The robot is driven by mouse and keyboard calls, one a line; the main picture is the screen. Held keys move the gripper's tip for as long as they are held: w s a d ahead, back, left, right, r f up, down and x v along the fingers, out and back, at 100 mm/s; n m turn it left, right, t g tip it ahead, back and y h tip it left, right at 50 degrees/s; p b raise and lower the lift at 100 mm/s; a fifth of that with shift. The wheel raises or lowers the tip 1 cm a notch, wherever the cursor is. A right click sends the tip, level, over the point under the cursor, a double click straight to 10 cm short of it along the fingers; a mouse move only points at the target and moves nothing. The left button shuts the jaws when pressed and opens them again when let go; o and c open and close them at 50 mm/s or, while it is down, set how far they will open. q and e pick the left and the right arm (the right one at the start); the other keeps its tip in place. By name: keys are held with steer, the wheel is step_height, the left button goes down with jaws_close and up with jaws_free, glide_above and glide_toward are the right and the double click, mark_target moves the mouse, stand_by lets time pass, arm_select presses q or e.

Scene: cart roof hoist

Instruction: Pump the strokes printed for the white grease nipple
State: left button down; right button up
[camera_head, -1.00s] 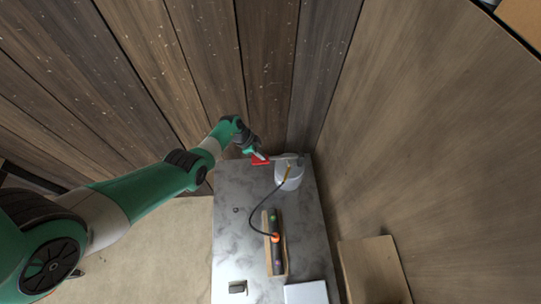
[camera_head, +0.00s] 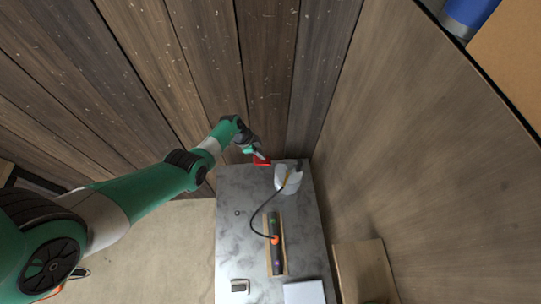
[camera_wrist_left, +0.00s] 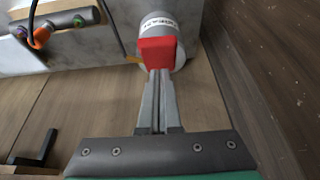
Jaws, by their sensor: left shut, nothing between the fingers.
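The grease pump (camera_head: 287,181) is a pale grey cylinder at the far end of the marbled table, with a red lever end (camera_head: 262,161) at its left. In the left wrist view the pump (camera_wrist_left: 160,22) shows a printed label, partly hidden behind the red lever end (camera_wrist_left: 157,50). My left gripper (camera_head: 257,153) is shut and empty, its fingertips (camera_wrist_left: 158,73) right at the red piece; contact is hard to tell. A black hose (camera_head: 254,216) runs from the pump to an orange coupler (camera_head: 275,239) on a dark nipple bar (camera_head: 277,256). I cannot make out a white nipple.
The marbled table (camera_head: 233,210) carries a small dark-framed box (camera_head: 240,286) and a white sheet or pad (camera_head: 304,292) at its near end. A plank wall stands behind, and a wooden panel (camera_head: 400,150) rises on the right. A wooden box (camera_head: 363,270) stands right of the table.

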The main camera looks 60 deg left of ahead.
stand_by(0.4)
arm_select(q)
step_height(320, 180, down, 8)
steer(key=b, duration=0.8)
step_height(320, 180, up, 8)
steer(key=p, duration=0.7)
steer(key=shift+f+p, duration=0.1)
steer(key=shift+p, duration=0.2)
steer(key=shift+r, duration=0.25)
steer(key=shift+r, duration=3)
steer(key=shift+d, duration=0.1)
